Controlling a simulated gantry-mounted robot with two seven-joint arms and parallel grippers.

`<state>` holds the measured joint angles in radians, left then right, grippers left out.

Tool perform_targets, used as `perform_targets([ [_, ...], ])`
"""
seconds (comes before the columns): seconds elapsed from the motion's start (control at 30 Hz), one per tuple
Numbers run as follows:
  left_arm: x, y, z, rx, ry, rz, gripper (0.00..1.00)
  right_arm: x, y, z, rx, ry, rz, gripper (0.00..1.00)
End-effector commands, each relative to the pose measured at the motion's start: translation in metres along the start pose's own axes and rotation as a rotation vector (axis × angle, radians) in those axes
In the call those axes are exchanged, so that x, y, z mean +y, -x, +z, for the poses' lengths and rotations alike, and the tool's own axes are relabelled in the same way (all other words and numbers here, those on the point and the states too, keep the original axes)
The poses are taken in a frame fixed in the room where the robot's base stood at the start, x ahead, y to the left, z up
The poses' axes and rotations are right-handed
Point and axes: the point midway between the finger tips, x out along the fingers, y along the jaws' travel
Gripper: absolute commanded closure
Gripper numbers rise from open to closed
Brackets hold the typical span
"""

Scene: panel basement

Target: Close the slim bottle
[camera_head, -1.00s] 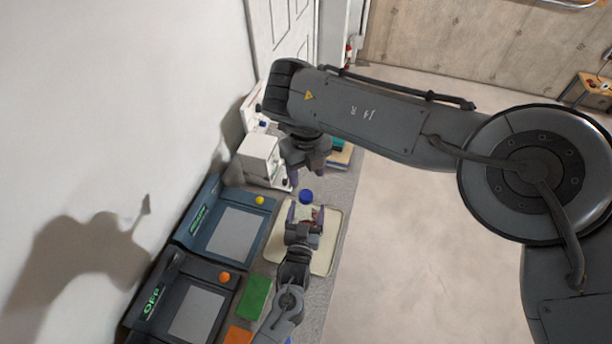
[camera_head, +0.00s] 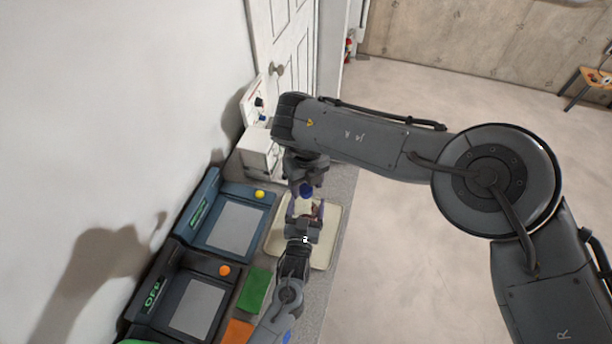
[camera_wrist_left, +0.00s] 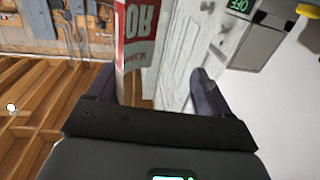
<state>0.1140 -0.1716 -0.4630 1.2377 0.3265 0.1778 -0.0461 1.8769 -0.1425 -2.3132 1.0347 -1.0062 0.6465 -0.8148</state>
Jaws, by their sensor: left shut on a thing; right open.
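The slim bottle (camera_wrist_left: 135,40), with a red and white label, stands out between the fingers of my left gripper (camera_wrist_left: 155,90) in the left wrist view. In the head view my left gripper (camera_head: 304,210) is shut on the bottle over the pale mat and mostly hides it. A blue cap (camera_head: 306,190) shows just beyond the left fingers, at the bottle's top end. My right gripper (camera_head: 307,183) is open, with its fingers around the cap. Whether the cap touches the bottle or the right fingers cannot be told.
A pale mat (camera_head: 326,245) lies under the grippers on the grey counter. Green (camera_head: 254,290) and orange squares lie nearby. A white machine (camera_head: 258,152) stands behind.

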Motion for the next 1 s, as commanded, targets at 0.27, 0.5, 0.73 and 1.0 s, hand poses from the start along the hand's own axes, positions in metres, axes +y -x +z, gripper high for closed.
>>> perform_targets([
  [0.27, 0.0, 0.0001, 0.0001, 0.0, 0.0, 0.0, 1.0, 0.0002, -0.005, 0.0001, -0.001, 0.0, 0.0, 0.43],
  [0.5, 0.0, 0.0001, 0.0002, 0.0, 0.0, 0.0, 1.0, 0.0002, -0.0048, 0.0001, -0.001, 0.001, 0.0, 0.6],
  [0.73, 0.0, 0.0001, 0.0001, 0.0, 0.0, 0.0, 1.0, 0.0001, -0.0046, 0.0002, -0.001, 0.0, 0.0, 0.95],
  [1.0, 0.0, 0.0001, 0.0002, 0.0, 0.0, 0.0, 1.0, 0.0, -0.0046, 0.0002, -0.001, 0.0, 0.0, 0.54],
])
